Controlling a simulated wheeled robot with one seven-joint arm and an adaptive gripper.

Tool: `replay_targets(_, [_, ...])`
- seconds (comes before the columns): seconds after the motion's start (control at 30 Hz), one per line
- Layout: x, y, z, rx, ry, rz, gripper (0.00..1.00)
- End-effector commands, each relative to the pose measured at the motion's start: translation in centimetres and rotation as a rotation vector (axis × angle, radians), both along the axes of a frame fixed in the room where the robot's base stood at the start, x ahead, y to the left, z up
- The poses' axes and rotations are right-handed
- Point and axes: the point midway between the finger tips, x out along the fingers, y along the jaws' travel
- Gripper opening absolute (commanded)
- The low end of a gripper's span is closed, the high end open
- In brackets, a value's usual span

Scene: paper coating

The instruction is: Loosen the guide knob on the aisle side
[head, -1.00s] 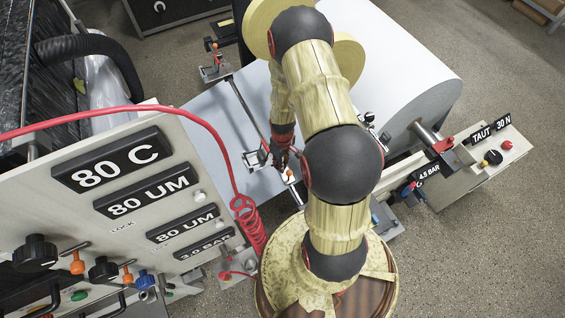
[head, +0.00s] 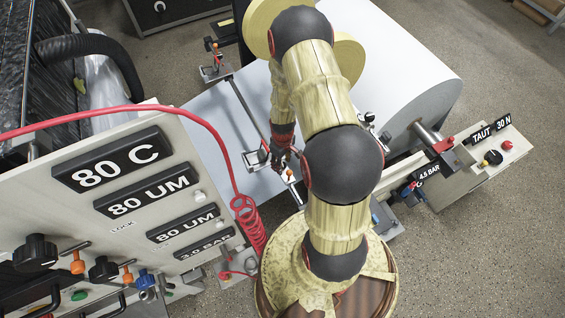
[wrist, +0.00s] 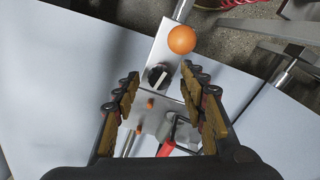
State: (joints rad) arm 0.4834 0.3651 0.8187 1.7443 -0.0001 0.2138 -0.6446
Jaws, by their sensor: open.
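A black round knob with a pale pointer bar (wrist: 158,77) sits on a bright metal block (wrist: 166,52) in the wrist view. An orange ball (wrist: 182,40) stands just beyond it, up and to the right. My gripper (wrist: 159,74) is open, with one finger on each side of the knob. The fingertips appear apart from the knob; their height above it is hard to judge. In the head view my gripper (head: 283,158) is over the edge of the paper web, and the black knob cannot be made out there.
The pale paper web (head: 215,112) runs from a large white roll (head: 405,70). A red-handled part (wrist: 168,146) lies below the knob in the wrist view. The control panel (head: 75,220) and coiled red hose (head: 250,225) stand left of my arm. Bare floor (head: 480,240) lies right.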

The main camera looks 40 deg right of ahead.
Motion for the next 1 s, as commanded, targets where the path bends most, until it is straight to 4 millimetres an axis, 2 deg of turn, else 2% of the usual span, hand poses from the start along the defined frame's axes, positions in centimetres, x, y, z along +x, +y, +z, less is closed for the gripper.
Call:
replay_targets(0.17, [0.1, -0.1, 1.5, -0.001, -0.002, 0.000, 0.42])
replay_targets(0.5, [0.2, -0.1, 8.1, -0.002, -0.004, 0.000, 0.42])
replay_targets(0.63, [0.2, -0.1, 10.2, -0.002, -0.003, 0.000, 0.42])
replay_targets(0.8, [0.0, 0.0, 11.6, 0.000, 0.000, 0.000, 0.42])
replay_targets(1.0, [0.0, 0.0, 11.9, 0.000, 0.001, 0.000, 0.42])
